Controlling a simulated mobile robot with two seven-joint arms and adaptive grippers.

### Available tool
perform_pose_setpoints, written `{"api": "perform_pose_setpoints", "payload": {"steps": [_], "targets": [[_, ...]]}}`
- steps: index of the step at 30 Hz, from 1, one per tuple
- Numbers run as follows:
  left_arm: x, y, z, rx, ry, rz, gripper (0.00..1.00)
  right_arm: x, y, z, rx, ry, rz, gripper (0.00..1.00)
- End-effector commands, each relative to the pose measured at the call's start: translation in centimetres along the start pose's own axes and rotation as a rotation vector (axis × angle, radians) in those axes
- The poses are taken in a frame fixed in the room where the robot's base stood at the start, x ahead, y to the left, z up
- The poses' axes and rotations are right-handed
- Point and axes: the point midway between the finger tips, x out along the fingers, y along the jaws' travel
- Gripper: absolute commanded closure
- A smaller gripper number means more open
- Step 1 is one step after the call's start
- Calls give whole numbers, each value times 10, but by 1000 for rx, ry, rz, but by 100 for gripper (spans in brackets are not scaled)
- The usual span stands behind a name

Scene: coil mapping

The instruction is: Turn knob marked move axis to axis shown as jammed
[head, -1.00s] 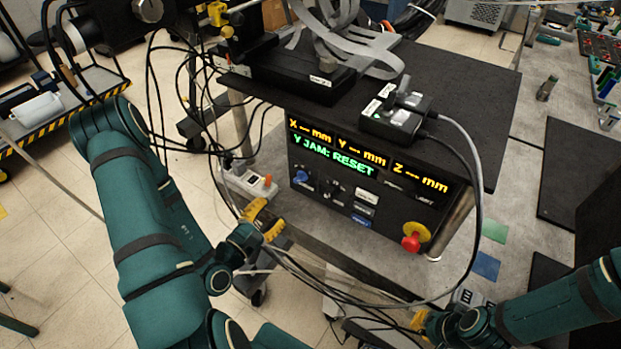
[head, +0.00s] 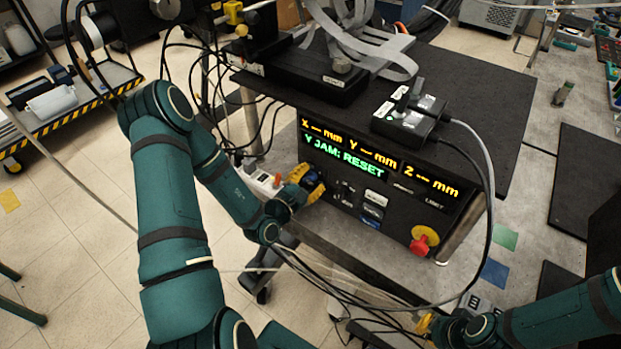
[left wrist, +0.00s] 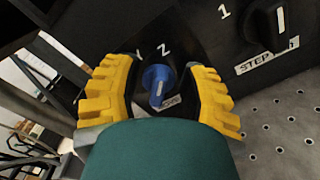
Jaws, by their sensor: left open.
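The control panel (head: 400,197) has a display (head: 343,160) reading "Y JAM: RESET" in green, under yellow X, Y and Z readouts in mm. In the left wrist view a blue knob (left wrist: 158,82) sits between the yellow fingers of my left gripper (left wrist: 160,95), with the letters Y and Z above it. The fingers are open on either side of the knob; contact is unclear. In the head view my left gripper (head: 306,184) is at the panel's left end and hides the knob. My right gripper (head: 428,324) is low at the right, mostly hidden, away from the panel.
A black knob (left wrist: 264,22) with a "STEP" label is to the right in the left wrist view. A red stop button (head: 420,246) is on the panel's right. Cables (head: 488,240) hang before the panel. A power strip (head: 262,184) lies left of it.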

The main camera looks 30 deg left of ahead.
Motion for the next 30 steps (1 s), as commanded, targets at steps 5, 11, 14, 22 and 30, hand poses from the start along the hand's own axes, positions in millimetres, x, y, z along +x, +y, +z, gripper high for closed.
{"api": "perform_pose_setpoints", "payload": {"steps": [5, 11, 14, 22, 30], "targets": [[0, 0, 0, 0, 0, 0, 58, 0, 0, 0, 0, 0, 0, 100], [0, 0, 0, 0, 0, 0, 100, 0, 0, 0, 0, 0, 0, 100], [0, 0, 0, 0, 0, 0, 100, 0, 0, 0, 0, 0, 0, 100], [1, 0, 0, 1, -1, 2, 100, 0, 0, 0, 0, 0, 0, 100], [1, 1, 0, -5, -2, 3, 100, -1, 0, 0, 0, 0, 0, 100]]}}
